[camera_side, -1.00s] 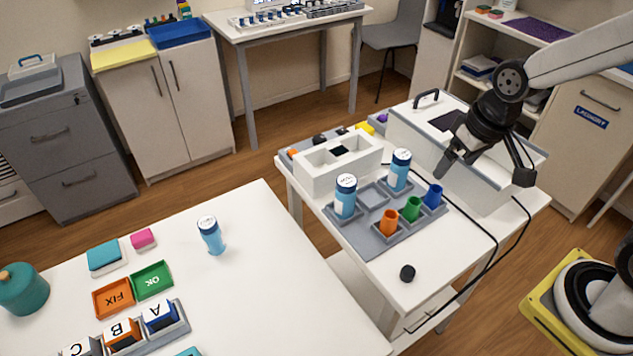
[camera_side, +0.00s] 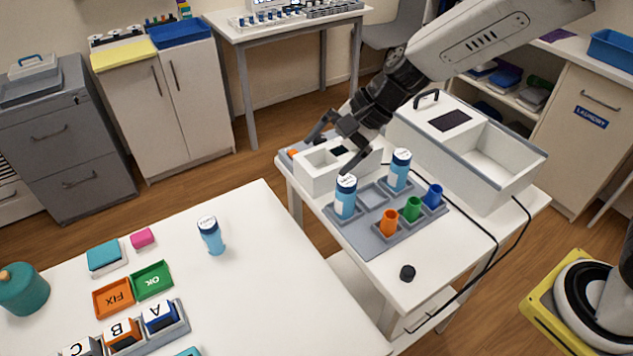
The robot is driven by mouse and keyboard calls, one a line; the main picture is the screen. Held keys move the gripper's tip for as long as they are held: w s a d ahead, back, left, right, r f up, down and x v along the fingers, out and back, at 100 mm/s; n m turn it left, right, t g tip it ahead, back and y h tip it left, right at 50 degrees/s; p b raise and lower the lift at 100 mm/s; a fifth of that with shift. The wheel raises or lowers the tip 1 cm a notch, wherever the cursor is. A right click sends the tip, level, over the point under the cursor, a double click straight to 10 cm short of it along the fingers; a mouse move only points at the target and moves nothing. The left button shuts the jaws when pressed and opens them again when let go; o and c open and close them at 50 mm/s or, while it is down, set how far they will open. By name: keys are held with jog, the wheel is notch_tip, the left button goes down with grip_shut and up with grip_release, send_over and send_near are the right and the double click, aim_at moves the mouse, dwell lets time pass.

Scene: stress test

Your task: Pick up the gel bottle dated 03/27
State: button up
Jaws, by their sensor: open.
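Three blue bottles with white labels and pale lids are in view. One bottle (camera_side: 345,198) stands in the near-left slot of a grey tray (camera_side: 364,238). Another bottle (camera_side: 399,171) stands in a far slot of the same tray. A third bottle (camera_side: 212,236) stands alone on the left white table. The dates on the lids are too small to read. My gripper (camera_side: 328,152) is open and empty above the white box, just behind and above the near-left bottle. One finger is close to that bottle's lid; I cannot tell whether they touch.
The tray also holds orange, green and blue cups (camera_side: 411,208). A white block-like box (camera_side: 318,178) stands behind the tray, and a large white bin (camera_side: 490,165) at its right. A black cap (camera_side: 407,272) and a cable lie on the cart.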

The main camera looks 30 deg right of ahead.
jog(key=w+a+m+t+y, duration=0.2)
jog(key=w+a+m+y, duration=0.2)
jog(key=w+a+m, duration=0.6)
jog(key=m+t+y, duration=0.1)
jog(key=m+t, duration=0.1)
jog(key=m, duration=0.1)
send_over(220, 233)
jog(key=d, duration=0.2)
jog(key=f, duration=1.5)
jog(key=s+f, duration=0.1)
jog(key=f, duration=0.6)
jog(key=shift+d+f, duration=0.15)
jog(key=shift+w, duration=0.1)
jog(key=shift+x, duration=2.4)
grip_shut()
